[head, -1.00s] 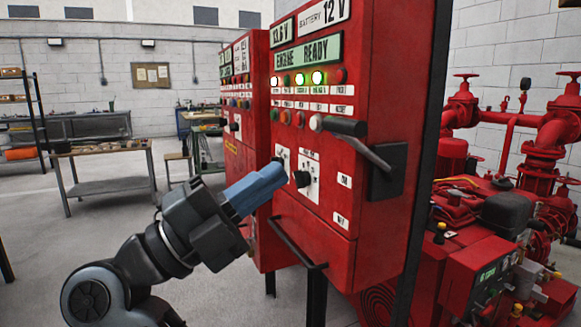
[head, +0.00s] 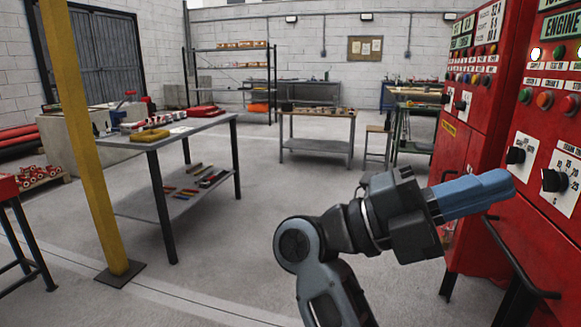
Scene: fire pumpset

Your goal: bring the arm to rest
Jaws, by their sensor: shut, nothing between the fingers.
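My gripper (head: 512,186) is in the lower right of the head view, at the end of my bent arm. Its blue fingers are closed together and hold nothing. They point right, towards the front of the red control panel (head: 545,230). A second black knob (head: 554,180) is further right.
A second red cabinet (head: 465,150) stands behind the panel. A black bar handle (head: 510,255) sticks out below the gripper. A yellow post (head: 88,140) and a workbench (head: 160,140) stand at left. The grey floor (head: 225,270) between is clear.

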